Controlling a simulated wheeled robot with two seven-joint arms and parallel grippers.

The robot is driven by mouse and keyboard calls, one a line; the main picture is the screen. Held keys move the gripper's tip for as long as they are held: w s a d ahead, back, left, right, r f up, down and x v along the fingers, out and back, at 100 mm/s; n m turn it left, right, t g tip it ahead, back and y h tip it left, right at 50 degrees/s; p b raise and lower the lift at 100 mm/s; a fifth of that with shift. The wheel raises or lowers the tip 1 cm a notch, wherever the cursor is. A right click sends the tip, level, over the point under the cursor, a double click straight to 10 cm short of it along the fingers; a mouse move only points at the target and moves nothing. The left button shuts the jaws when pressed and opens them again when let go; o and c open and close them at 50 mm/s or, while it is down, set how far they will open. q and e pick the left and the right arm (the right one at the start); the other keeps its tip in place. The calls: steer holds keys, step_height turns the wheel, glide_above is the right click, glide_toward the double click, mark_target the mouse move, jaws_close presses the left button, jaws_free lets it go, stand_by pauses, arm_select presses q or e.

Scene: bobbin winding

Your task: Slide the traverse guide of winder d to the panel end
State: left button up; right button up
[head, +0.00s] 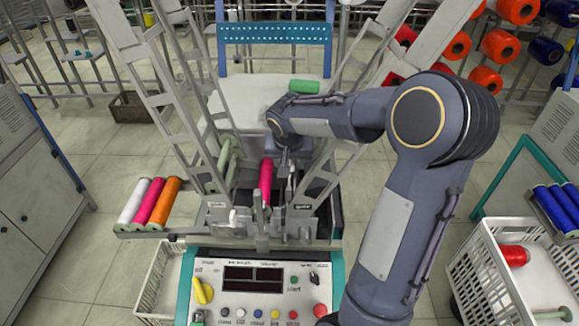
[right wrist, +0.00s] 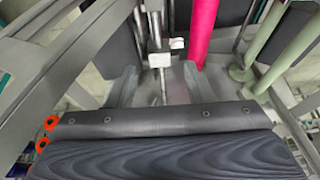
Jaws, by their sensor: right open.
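The winder in front of me has a control panel (head: 258,301) with dark displays and coloured buttons at the bottom of the head view. A pink bobbin (head: 265,181) is mounted above it and also shows in the right wrist view (right wrist: 203,30). My right gripper (head: 286,178) points down just right of the bobbin. In the right wrist view its fingers (right wrist: 160,80) are apart. A thin metal rod with a small pale block (right wrist: 159,60), perhaps the traverse guide, shows between them; I cannot tell whether they touch it. No winder letter is readable. My left gripper is out of view.
Slanted ladder-like frames (head: 138,90) rise on both sides of the winder. White, pink and orange spools (head: 157,203) lie on the left shelf. A green spool (head: 304,87) lies behind. A white basket (head: 508,285) stands at right. A yellow handle (head: 202,289) sits on the panel.

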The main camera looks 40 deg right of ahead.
steer(key=shift+v, duration=1.8)
steer(key=shift+c, duration=0.5)
